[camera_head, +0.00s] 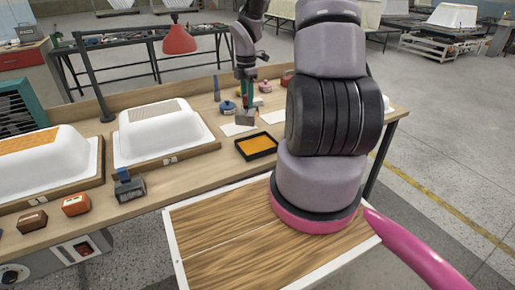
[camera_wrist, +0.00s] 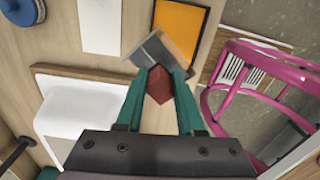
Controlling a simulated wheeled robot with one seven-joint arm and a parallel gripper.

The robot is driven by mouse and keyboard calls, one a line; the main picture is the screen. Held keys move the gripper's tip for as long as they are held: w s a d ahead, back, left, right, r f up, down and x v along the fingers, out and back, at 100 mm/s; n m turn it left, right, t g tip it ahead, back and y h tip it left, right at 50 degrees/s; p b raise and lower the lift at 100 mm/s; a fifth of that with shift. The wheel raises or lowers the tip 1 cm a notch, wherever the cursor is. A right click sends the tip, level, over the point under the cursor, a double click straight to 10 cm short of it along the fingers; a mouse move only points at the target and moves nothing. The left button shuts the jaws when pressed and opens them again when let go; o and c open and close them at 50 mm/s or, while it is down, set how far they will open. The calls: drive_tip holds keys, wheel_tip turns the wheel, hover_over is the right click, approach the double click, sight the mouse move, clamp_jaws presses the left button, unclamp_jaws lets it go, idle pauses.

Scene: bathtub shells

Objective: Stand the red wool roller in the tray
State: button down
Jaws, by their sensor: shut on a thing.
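My gripper (camera_head: 246,92) points down over the workbench, to the back left of the tray. In the wrist view its green fingers (camera_wrist: 160,82) are shut on the red part of the roller (camera_wrist: 159,86). The roller's grey, box-like lower end (camera_head: 246,117) hangs below the fingers and looks tilted in the wrist view. The black-rimmed tray (camera_head: 262,155) with an orange inside lies flat on the bench. In the wrist view the tray (camera_wrist: 205,36) is just beyond the roller, partly covered by it. The gap between roller and bench is hard to judge.
White sheets (camera_head: 236,129) lie beside the tray. Blue (camera_head: 228,107) and red round things stand behind. White tub shells (camera_head: 165,130) fill the bench's left. A blue-topped grey tool (camera_head: 129,186) and small orange (camera_head: 76,204) and brown blocks sit in front. A red lamp (camera_head: 179,40) hangs over the back.

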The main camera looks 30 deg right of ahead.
drive_tip(key=n, duration=0.1)
drive_tip(key=s+d+n, duration=0.1)
drive_tip(key=n, duration=0.2)
drive_tip(key=shift+s+d+f, duration=0.25)
drive_tip(key=shift+s, duration=0.1)
drive_tip(key=f+n, duration=0.1)
drive_tip(key=f, duration=0.2)
drive_tip(key=s+f+n, duration=0.1)
drive_tip(key=f, duration=0.3)
drive_tip(key=d+f+n, duration=0.1)
drive_tip(key=f+n, duration=0.1)
drive_tip(key=f, duration=0.1)
drive_tip(key=shift+s+f, duration=0.2)
drive_tip(key=shift+f, duration=0.1)
drive_tip(key=c, duration=0.5)
unclamp_jaws()
